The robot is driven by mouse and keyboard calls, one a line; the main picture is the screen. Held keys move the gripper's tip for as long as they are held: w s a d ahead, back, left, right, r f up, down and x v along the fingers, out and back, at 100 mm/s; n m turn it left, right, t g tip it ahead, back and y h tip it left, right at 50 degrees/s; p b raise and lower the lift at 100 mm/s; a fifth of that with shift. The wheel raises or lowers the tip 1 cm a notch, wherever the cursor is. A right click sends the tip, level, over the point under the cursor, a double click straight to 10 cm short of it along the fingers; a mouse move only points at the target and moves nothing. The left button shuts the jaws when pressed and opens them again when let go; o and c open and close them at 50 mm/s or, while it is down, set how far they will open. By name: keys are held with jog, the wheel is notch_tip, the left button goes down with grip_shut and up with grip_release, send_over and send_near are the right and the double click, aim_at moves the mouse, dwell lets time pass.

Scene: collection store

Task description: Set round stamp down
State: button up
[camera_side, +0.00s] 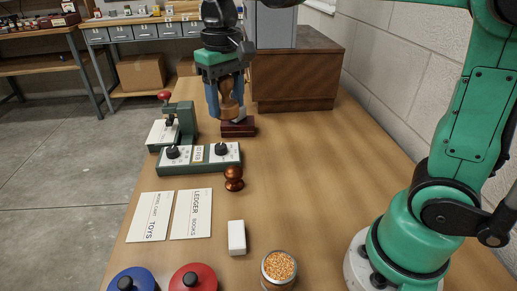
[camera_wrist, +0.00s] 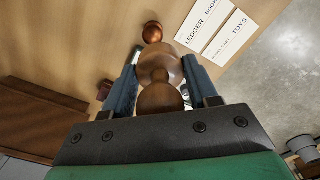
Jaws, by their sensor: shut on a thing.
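My gripper (camera_side: 228,110) is shut on a round stamp (camera_side: 229,96) with a turned wooden handle. The stamp hangs upright, or nearly so, between the two blue fingers. In the wrist view the stamp (camera_wrist: 160,65) shows from above, its rounded handle toward the camera. A second, smaller copper-brown stamp or knob (camera_side: 234,184) stands apart on the table.
A green box with two dials (camera_side: 200,158) and a green press (camera_side: 178,125) stand left of my gripper. Two cards (camera_side: 190,214), a white block (camera_side: 236,237), a jar of orange grains (camera_side: 279,268) and blue and red lidded pots lie nearer. A brown cabinet (camera_side: 300,75) stands behind. The right middle table is clear.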

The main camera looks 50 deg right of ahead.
jog(key=w+d+f+m, duration=0.2)
jog(key=w+d, duration=0.3)
jog(key=d, duration=0.2)
jog(key=m, duration=0.6)
send_over(285, 129)
notch_tip(285, 129, down, 10)
notch_tip(285, 129, down, 7)
jog(key=shift+f, duration=0.15)
jog(key=shift+f, duration=0.15)
jog(key=o, duration=1.3)
jog(key=shift+c, duration=0.2)
